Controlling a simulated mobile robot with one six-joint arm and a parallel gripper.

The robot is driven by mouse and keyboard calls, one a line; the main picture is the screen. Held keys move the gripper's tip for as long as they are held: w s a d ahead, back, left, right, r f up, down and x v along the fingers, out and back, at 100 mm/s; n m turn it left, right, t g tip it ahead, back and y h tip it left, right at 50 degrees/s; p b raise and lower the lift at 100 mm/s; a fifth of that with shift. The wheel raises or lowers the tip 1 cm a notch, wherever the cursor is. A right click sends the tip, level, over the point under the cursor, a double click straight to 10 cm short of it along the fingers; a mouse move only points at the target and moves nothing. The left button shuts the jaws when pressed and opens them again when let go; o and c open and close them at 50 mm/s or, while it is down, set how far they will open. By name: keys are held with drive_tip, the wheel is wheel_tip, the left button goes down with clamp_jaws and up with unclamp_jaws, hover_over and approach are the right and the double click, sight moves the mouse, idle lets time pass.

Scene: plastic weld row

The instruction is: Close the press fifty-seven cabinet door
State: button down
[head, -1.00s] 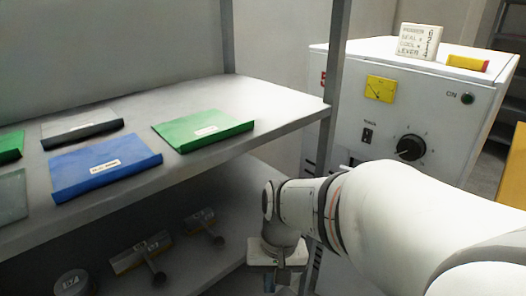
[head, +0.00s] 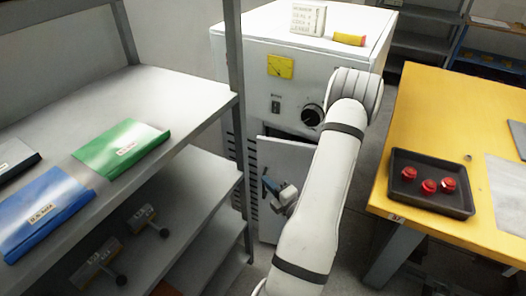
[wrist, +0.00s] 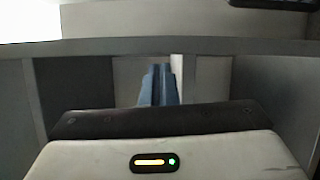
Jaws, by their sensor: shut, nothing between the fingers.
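The press (head: 240,62) is a white cabinet with a yellow meter and a black dial, in the middle of the head view. Its pale grey door (head: 280,157) stands ajar below the dial, with a dark gap along its top. My gripper (head: 268,184) is beside the door at about mid-height, its blue fingers pointing left. My arm hides the door's right part.
A grey shelf rack (head: 190,95) with green and blue folders stands close on the left. A yellow table (head: 440,110) with a black tray (head: 402,200) of red parts stands on the right. Grey floor shows between the press and the table.

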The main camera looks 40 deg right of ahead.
drive_tip(key=s+d+f+m+h, duration=0.1)
drive_tip(key=d+m+h, duration=0.1)
drive_tip(key=b, duration=0.7)
approach(258, 150)
drive_tip(key=w+a, duration=0.2)
drive_tip(key=w, duration=0.2)
drive_tip(key=shift+w+d+r, duration=0.1)
drive_tip(key=shift+w+d, duration=0.25)
drive_tip(key=shift+d, duration=0.35)
drive_tip(key=shift+w+d+r, duration=0.1)
drive_tip(key=shift+w+d, duration=0.25)
drive_tip(key=shift+d, duration=0.3)
